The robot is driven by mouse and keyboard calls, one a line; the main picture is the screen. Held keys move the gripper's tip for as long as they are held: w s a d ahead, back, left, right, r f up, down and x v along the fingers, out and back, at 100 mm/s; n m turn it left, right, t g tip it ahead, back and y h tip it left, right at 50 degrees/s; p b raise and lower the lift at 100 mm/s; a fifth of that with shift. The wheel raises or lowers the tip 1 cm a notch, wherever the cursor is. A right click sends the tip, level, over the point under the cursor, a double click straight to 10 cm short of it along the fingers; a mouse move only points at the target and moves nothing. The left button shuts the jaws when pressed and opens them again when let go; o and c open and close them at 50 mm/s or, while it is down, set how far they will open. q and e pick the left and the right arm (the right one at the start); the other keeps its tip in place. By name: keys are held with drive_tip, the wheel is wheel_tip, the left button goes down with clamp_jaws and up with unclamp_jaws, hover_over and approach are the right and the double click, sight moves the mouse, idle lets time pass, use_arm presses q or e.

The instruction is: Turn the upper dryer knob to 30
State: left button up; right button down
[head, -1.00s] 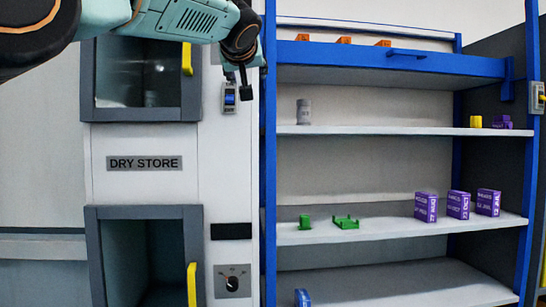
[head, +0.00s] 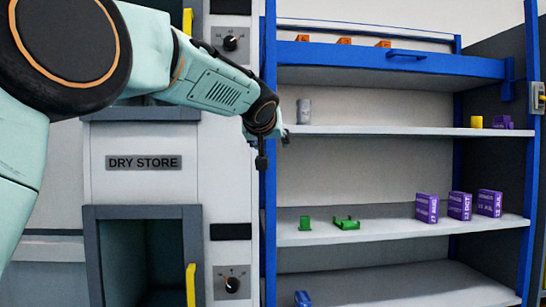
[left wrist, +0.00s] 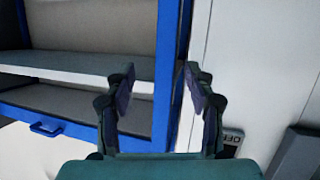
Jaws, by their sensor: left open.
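The upper dryer knob (head: 231,43) is a black dial on a square grey plate, high on the white panel beside the upper dryer door, just above my left arm. Its setting is too small to read. My left gripper (head: 272,146) is open and empty, below and right of the knob, in front of the blue shelf post. In the left wrist view my gripper's two fingers (left wrist: 158,88) stand apart with nothing between them, and the knob is not seen there. My right gripper is not in view.
A lower knob (head: 232,284) sits on the same panel, below a dark display (head: 230,231). Yellow door handles (head: 191,284) stand left of the panel. The blue-framed shelf (head: 400,131) to the right holds purple boxes (head: 459,205) and small green parts (head: 346,223).

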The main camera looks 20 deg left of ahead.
use_arm(q)
drive_tip(key=f, duration=0.3)
drive_tip(key=shift+w+d, duration=0.15)
drive_tip(key=shift+d, duration=0.25)
drive_tip(key=shift+w, duration=0.1)
drive_tip(key=shift+m, duration=0.3)
